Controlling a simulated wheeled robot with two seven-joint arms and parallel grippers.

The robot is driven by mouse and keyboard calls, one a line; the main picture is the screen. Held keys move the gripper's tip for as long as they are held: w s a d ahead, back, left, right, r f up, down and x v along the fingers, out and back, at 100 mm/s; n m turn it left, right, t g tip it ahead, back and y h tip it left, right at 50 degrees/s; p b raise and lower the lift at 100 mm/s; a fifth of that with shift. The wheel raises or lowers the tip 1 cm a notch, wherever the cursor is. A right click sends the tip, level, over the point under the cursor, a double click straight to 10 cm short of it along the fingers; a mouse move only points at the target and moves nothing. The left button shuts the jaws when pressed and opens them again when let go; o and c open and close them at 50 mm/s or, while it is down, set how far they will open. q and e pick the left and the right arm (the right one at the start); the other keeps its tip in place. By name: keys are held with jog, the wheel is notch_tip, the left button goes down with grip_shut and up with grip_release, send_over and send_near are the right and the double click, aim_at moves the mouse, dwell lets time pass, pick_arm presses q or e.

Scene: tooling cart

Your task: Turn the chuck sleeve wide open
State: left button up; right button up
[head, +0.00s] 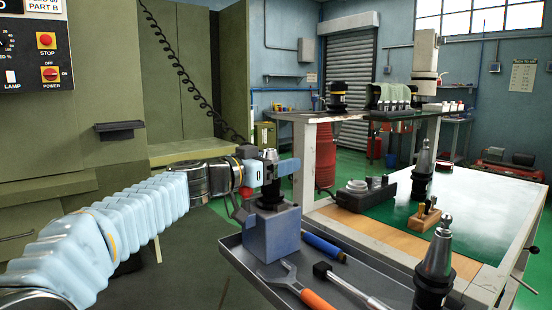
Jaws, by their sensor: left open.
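A dark chuck (269,198) stands upright in a blue-grey block (270,238) on the tray of the cart. Its narrower top shows above my gripper. My left gripper (270,173) reaches in from the left at the height of the chuck's upper part, with its blue fingers open. The fingers overlap the chuck in the picture and partly hide its sleeve. I cannot tell whether they touch it or how far the sleeve is turned. My right gripper is out of the picture.
The grey tray (232,243) also holds a blue cylinder (325,247), an orange-handled wrench (297,287) and a hammer-like tool (350,285). A tapered tool holder (436,265) stands at the right. A workbench (475,205) with fixtures lies behind. A machine panel (40,45) is at upper left.

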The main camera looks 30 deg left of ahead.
pick_arm(q)
jog(key=shift+c, duration=0.4)
jog(key=c, duration=0.9)
jog(key=shift+n+t+y+b, duration=0.3)
jog(key=shift+n+y+b, duration=0.5)
jog(key=shift+y, duration=0.6)
jog(key=n+y, duration=0.1)
jog(key=y, duration=0.1)
jog(key=shift+a+n+y, duration=0.15)
jog(key=shift+n+y, duration=0.15)
jog(key=shift+n, duration=0.1)
jog(key=shift+a+n+g+y+p, duration=0.25)
jog(key=shift+n+y+p, duration=0.4)
jog(key=shift+y, duration=0.65)
jog(key=shift+a+n+g+y+p, duration=0.25)
jog(key=shift+n+y+p, duration=0.1)
jog(key=shift+n+y, duration=0.8)
jog(key=shift+s+n+g+y, duration=0.1)
jog(key=shift+n+g+y, duration=0.5)
jog(key=shift+y, duration=0.65)
jog(key=shift+s+a+n+g+y, duration=0.1)
jog(key=shift+n+g+y, duration=0.75)
jog(key=shift+y, duration=0.25)
jog(key=shift+s+a+n+g+y, duration=0.1)
jog(key=shift+n+g+y, duration=0.55)
jog(key=shift+n+y, duration=0.4)
jog(key=shift+g+y, duration=0.25)
jog(key=shift+g, duration=0.05)
